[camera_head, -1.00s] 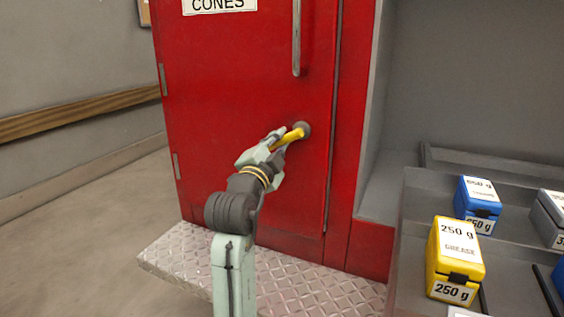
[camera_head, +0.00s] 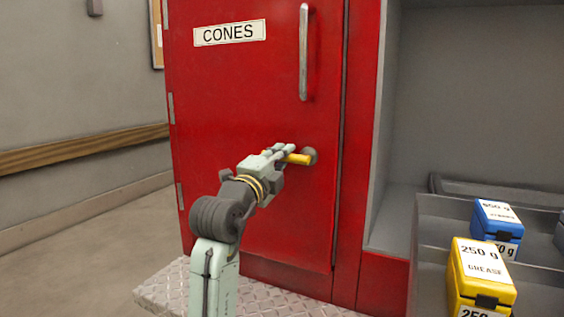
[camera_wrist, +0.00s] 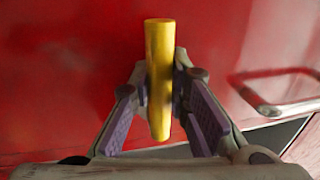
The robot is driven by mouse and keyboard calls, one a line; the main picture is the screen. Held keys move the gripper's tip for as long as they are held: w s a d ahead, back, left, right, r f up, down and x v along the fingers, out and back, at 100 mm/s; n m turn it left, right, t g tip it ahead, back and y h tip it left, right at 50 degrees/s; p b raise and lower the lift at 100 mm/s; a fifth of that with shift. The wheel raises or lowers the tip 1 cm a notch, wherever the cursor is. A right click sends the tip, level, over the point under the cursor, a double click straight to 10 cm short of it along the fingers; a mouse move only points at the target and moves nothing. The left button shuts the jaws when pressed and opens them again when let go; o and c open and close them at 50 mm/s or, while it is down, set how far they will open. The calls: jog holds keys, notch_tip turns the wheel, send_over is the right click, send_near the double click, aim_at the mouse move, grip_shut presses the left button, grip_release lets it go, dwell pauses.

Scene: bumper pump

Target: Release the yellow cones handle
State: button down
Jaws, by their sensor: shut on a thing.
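The yellow cones handle (camera_head: 299,158) is a short bar on a round grey hub (camera_head: 311,156), low on the right side of the red door (camera_head: 240,110) with the CONES sign (camera_head: 230,33). It points left from the hub and lies nearly level. My gripper (camera_head: 287,155) reaches it from the left and is shut on it. In the wrist view the handle (camera_wrist: 160,80) stands upright between the purple-padded fingers (camera_wrist: 163,92). The left finger touches it; the contact on the right side is hard to make out.
A fixed grey vertical grab bar (camera_head: 303,52) is on the door above the handle. At right, a grey tray (camera_head: 440,240) holds a yellow grease box (camera_head: 482,275) and a blue box (camera_head: 497,225). A diamond-plate step (camera_head: 270,302) lies below the door.

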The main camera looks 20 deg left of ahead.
dwell(0.3)
jog(key=c, duration=1.5)
grip_release()
jog(key=shift+s, duration=0.1)
jog(key=s, duration=0.4)
jog(key=s+f, duration=0.1)
jog(key=s, duration=0.2)
jog(key=s+f, duration=0.1)
jog(key=s, duration=0.3)
jog(key=shift+s+a+f, duration=0.15)
jog(key=shift+s+a, duration=0.1)
jog(key=shift+s, duration=0.05)
